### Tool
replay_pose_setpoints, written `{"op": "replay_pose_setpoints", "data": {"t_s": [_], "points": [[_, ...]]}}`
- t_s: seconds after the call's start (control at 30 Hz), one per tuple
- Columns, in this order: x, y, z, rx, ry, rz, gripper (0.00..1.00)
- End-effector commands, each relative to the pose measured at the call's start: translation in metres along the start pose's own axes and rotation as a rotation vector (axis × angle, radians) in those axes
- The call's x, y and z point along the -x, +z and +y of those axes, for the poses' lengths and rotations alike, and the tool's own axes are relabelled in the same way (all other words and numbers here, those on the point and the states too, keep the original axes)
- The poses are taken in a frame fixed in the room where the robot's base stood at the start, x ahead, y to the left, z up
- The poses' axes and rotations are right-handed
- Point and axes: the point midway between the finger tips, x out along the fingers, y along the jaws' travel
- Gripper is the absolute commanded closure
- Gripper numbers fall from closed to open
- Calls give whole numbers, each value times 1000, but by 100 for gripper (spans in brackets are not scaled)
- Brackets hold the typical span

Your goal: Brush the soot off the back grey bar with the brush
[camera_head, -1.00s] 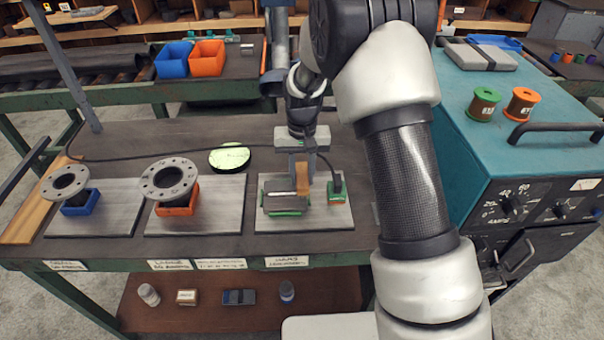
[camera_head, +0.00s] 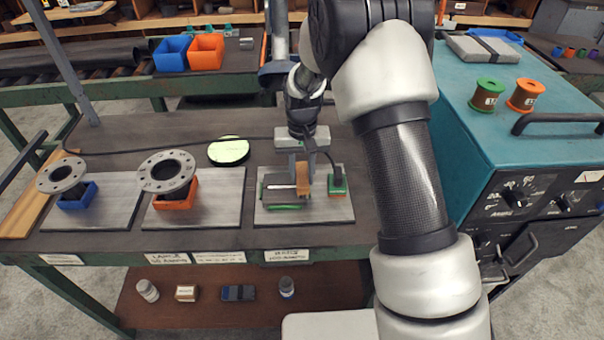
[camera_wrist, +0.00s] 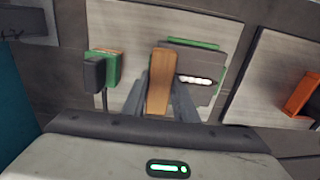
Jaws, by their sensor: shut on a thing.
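My gripper (camera_head: 302,170) is shut on a brown wooden brush (camera_head: 303,184), held upright over the right-hand pale board (camera_head: 320,212). The brush's wooden handle (camera_wrist: 160,80) shows between my fingers in the wrist view. Just left of the brush in the head view is a dark grey piece (camera_head: 277,199) with green edges and a pale strip on top. It also shows right of the brush in the wrist view (camera_wrist: 208,62). I cannot clearly separate the back grey bar in it, nor see soot. The brush's lower end is hidden, so contact is unclear.
A green block (camera_head: 337,186) with a dark top stands just right of the brush. Flanged pipes (camera_head: 167,172) in orange and blue holders sit on boards to the left. A round green-lit disc (camera_head: 229,151) lies behind. A teal machine (camera_head: 530,130) stands right.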

Motion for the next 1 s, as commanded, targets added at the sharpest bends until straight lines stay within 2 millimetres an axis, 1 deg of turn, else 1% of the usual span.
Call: {"op": "replay_pose_setpoints", "data": {"t_s": [0.17,0.4,0.63,0.83,1.0], "points": [[1,0,-7,3,0,0,92],[2,0,-23,2,0,0,92],[2,0,-30,2,0,0,92],[1,0,-45,3,0,0,92],[1,0,-50,0,0,0,92]]}}
